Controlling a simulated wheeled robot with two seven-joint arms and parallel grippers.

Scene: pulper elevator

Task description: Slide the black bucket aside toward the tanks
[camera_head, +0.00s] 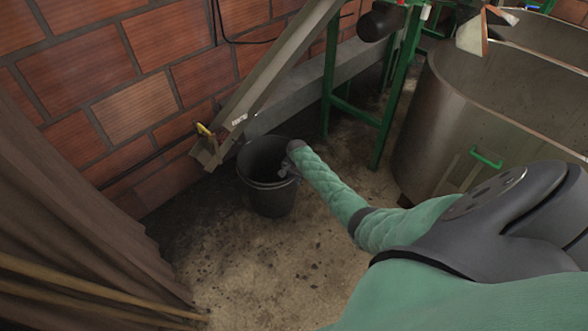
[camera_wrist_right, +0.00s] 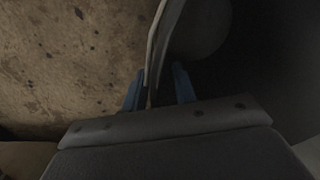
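The black bucket (camera_head: 270,202) stands upright on the floor, near the brick wall and beside the lower end of the slanted metal beam. My right gripper (camera_head: 287,172) is at the bucket's right rim, reaching in from the right. In the right wrist view the bucket rim (camera_wrist_right: 157,50) passes between the two blue fingers of the gripper (camera_wrist_right: 158,88). One finger is on the outer side, the other inside, with a visible gap between them. The large grey metal tank (camera_head: 440,130) stands at the right, with another behind it. My left gripper is not in view.
A slanted metal beam (camera_head: 275,70) ends just left of and above the bucket. A green metal frame (camera_head: 328,85) stands behind, between bucket and tank. Brown sacking (camera_head: 70,190) and poles line the left. Stained floor (camera_head: 250,265) in front of the bucket is clear.

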